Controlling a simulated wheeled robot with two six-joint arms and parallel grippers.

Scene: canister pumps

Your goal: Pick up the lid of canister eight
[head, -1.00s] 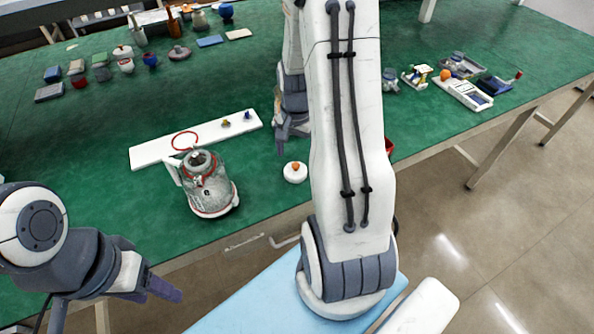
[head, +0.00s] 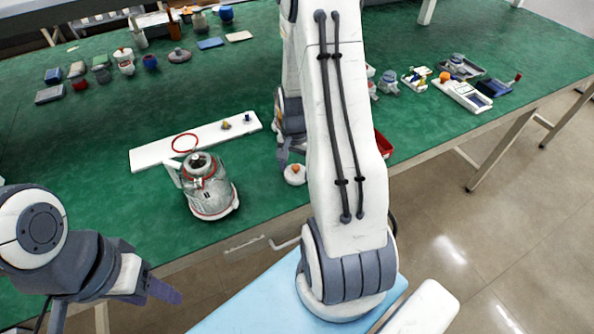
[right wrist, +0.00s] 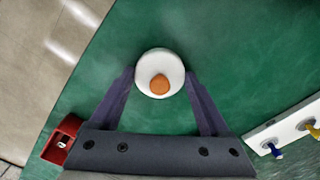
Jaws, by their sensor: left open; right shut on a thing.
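A round white lid with an orange knob (right wrist: 152,60) lies between the fingertips of my right gripper (right wrist: 160,75) in the right wrist view. The fingers press on its two sides, and the gripper is shut on it. The lid (head: 292,176) also shows in the head view on the green table near the front edge, partly hidden by my right arm. A glass canister with red rings and a handle (head: 208,190) stands on a white base left of it; its dark mark is too small to read. My left gripper (head: 152,294) is open and empty, in front of the table.
A long white board (head: 155,156) behind the canister carries a red ring (head: 185,142) and two small knobbed pieces. A red tray (head: 383,145) is right of my right arm. Several small containers stand at the back left, and devices at the right. Green table between them is clear.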

